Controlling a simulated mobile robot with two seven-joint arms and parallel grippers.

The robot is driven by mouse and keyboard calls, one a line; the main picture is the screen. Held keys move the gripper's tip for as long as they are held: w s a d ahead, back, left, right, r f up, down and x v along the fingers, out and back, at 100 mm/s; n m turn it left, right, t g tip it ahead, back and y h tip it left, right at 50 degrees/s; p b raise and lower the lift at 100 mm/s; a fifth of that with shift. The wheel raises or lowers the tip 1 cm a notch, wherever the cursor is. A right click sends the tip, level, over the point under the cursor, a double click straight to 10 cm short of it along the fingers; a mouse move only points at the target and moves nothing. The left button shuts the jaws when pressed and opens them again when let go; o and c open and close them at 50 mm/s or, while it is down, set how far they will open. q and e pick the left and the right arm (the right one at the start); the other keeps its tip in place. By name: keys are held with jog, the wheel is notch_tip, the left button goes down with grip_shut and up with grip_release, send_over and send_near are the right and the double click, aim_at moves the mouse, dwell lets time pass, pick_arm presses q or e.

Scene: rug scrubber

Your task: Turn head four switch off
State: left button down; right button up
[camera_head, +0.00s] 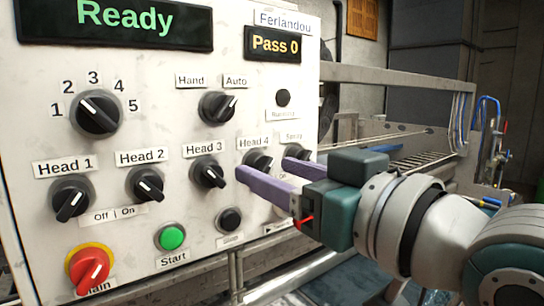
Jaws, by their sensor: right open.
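The Head 4 switch (258,160) is a black rotary knob on the white control panel, under the "Head 4" label (253,142). My right gripper (266,168) comes in from the right, with two purple fingers spread apart. The near finger's tip is just below and left of the knob; the other finger is to its right. The knob's lower part is hidden behind the near finger. I cannot tell whether the fingers touch the knob, and its pointer direction is unclear. My left gripper is not in view.
Similar knobs Head 1 (71,198), Head 2 (146,184) and Head 3 (209,174) sit to the left. Below are a green Start button (171,237), a black button (229,220) and a red main switch (89,267). Metal rails (400,76) run behind at the right.

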jog(key=shift+w+a, duration=0.4)
jog(key=shift+w, duration=0.05)
grip_shut()
dwell(0.3)
